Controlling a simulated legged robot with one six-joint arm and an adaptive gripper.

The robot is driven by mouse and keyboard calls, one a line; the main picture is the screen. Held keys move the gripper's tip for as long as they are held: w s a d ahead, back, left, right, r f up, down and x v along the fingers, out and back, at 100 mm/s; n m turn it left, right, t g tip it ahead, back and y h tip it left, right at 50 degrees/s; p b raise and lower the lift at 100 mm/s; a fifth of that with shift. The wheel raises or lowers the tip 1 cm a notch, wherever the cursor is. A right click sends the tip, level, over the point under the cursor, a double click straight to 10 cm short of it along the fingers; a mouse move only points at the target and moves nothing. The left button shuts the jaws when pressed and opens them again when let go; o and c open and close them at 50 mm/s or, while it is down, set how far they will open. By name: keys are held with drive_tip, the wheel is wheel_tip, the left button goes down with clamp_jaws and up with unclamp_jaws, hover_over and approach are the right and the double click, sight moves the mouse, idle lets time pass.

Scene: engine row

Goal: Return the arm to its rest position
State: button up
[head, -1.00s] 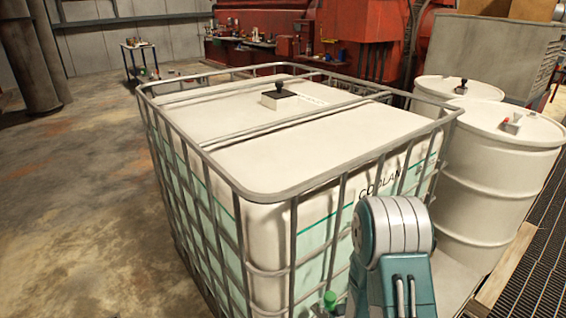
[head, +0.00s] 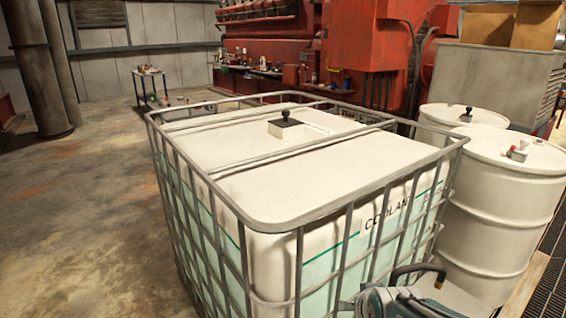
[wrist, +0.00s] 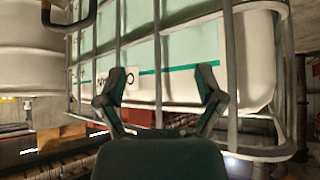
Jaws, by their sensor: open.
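Part of my teal and grey arm (head: 405,303) shows low in the head view, in front of the tank's lower right part. My gripper is out of sight there. In the wrist view my gripper (wrist: 161,76) has its two fingers spread wide apart with nothing between them. Behind the fingers are the caged coolant tank's white and pale green wall and grey bars, seen upside down. I cannot tell how far the fingers are from the bars.
The caged coolant tank (head: 330,165) fills the middle of the head view. White drums (head: 505,210) stand close on its right. A red engine (head: 350,40) and a small table (head: 150,88) are behind. Open floor (head: 80,220) lies at left.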

drive_tip(key=s+r+g, duration=0.1)
drive_tip(key=s+r, duration=0.2)
drive_tip(key=s, duration=0.4)
drive_tip(key=s+r+g, duration=0.1)
drive_tip(key=s+r, duration=0.3)
drive_tip(key=s, duration=0.4)
drive_tip(key=shift+r+g, duration=0.15)
drive_tip(key=shift+g, duration=0.15)
drive_tip(key=shift+a, duration=0.1)
